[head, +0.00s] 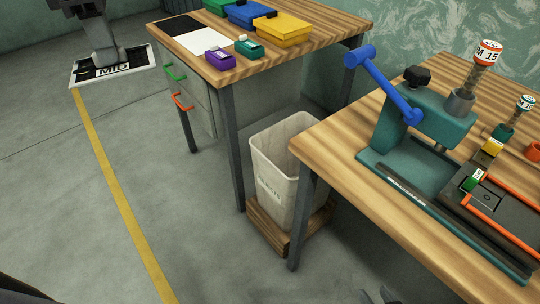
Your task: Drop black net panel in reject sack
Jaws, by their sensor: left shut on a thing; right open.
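My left gripper (106,58) hangs downward at the upper left, shut on the black net panel (86,74). The panel is a flat black sheet with a pale border and a white tag reading "MID"; the gripper hides part of it. The reject sack (281,178) is a pale, open-topped bin-like sack with faint lettering on its front. It stands between the two tables, well to the right of and below the panel in the picture. The part of its inside that I see looks empty. My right gripper (377,296) barely shows at the bottom edge, its two tips apart.
The sack stands on a low wooden base (266,231). The right-hand table (335,150), bearing a teal press (425,125) with a blue lever, overlaps its right side. The back table (300,50) holds colored bins and black and white sheets. Floor at left is clear.

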